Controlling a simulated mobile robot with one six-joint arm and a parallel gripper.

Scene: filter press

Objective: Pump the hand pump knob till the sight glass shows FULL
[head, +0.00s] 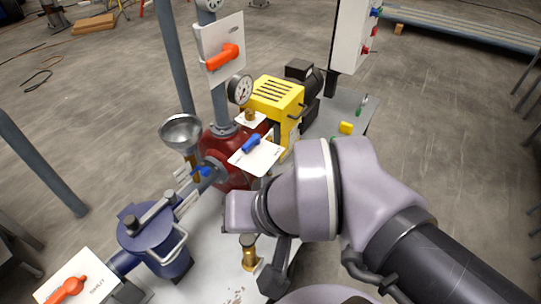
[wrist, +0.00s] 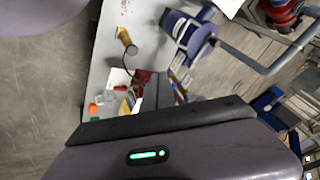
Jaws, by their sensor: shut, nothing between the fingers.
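A short brass post with a dark round top (head: 249,254) stands on the pale bench, just left of my gripper in the head view. It looks like the hand pump and its knob, but I cannot be sure. A brass piece (wrist: 127,42) on the bench in the wrist view may be the same one. My gripper (head: 272,284) points down beside the post and appears shut and empty, apart from it in the picture. Its dark edge and body (wrist: 165,122) fill the lower wrist view. I cannot make out a sight glass or a FULL mark.
A blue housing (head: 157,240) with a pale handle stands left of the post. Behind are a red vessel (head: 228,178), a steel funnel (head: 181,130), a pressure gauge (head: 240,89) and a yellow motor cover (head: 276,94). A blue-handled plate (head: 254,156) juts out near my wrist.

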